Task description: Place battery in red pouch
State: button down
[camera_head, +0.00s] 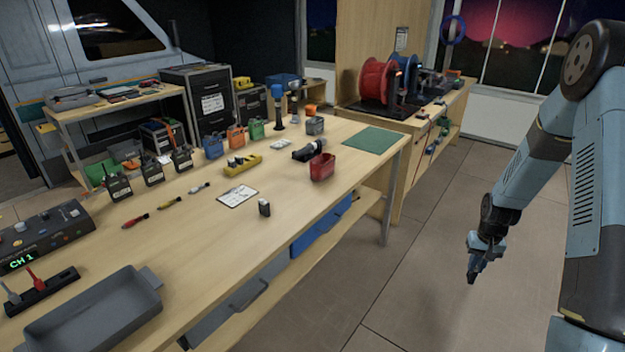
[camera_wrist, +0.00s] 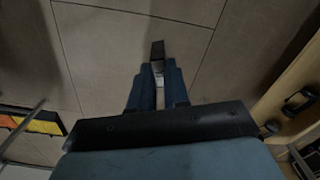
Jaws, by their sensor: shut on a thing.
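My gripper (camera_head: 474,272) hangs over the floor to the right of the workbench, well apart from it. In the wrist view its fingers (camera_wrist: 158,85) are shut on a small dark block (camera_wrist: 157,50), seemingly a battery, which sticks out past the fingertips. The red pouch (camera_head: 322,167) stands upright on the bench near its right front edge; its inside is hard to see. A small black battery-like block (camera_head: 264,208) stands near the bench's front edge, left of the pouch.
The workbench (camera_head: 300,215) holds a grey tray (camera_head: 95,315), several radios (camera_head: 152,173), a yellow tray (camera_head: 243,164), a white card (camera_head: 237,194) and a green mat (camera_head: 373,140). A black tool (camera_head: 306,152) lies just behind the red pouch. The floor around my gripper is clear.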

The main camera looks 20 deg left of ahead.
aim_at(318, 177)
jog(key=z, duration=0.7)
jog(key=i, duration=0.15)
jog(key=u, duration=1.45)
